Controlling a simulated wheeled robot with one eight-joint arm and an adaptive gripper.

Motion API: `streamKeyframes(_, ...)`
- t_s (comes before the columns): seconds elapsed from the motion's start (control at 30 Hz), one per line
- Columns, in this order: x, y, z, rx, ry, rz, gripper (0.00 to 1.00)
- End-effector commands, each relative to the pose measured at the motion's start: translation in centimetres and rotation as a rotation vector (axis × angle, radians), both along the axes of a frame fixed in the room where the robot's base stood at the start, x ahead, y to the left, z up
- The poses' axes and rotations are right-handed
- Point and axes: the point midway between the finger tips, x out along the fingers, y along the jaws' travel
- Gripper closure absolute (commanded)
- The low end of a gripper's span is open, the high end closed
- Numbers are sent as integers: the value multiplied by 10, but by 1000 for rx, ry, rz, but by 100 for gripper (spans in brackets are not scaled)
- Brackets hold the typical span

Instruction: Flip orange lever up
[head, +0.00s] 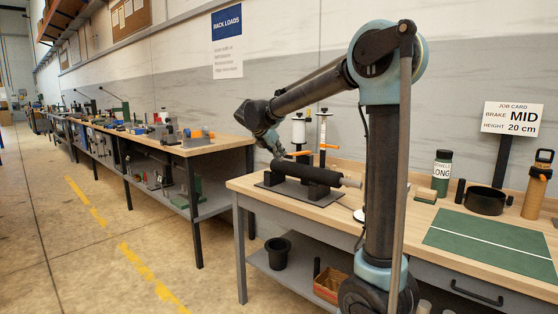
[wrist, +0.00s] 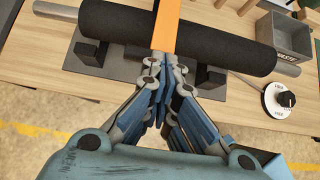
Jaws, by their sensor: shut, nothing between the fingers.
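The orange lever (wrist: 166,28) shows in the wrist view as a flat strip running up from my fingertips, across a black roller (wrist: 215,43). In the head view, a small orange piece (head: 299,153) near the roller (head: 312,174) looks like the same lever, but I cannot be sure. My gripper (wrist: 160,72) is shut and empty, its fingertips at the lever's near end. I cannot tell whether they touch it. In the head view my gripper (head: 278,154) is small and dark, just above the roller's left end.
The roller rests on black supports on a dark plate (head: 272,187) on the wooden bench. A white dial with a black knob (wrist: 287,99) and a grey box (wrist: 286,37) lie to the right. Two white-topped posts (head: 299,131) stand behind.

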Motion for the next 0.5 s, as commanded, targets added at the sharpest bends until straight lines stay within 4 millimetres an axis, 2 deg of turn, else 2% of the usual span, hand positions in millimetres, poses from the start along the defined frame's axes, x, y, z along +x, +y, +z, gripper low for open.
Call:
streamKeyframes(0.2, -1, 1, -12, -36, -44, -1, 100)
streamKeyframes(0.5, -1, 0, -15, -44, -56, -1, 100)
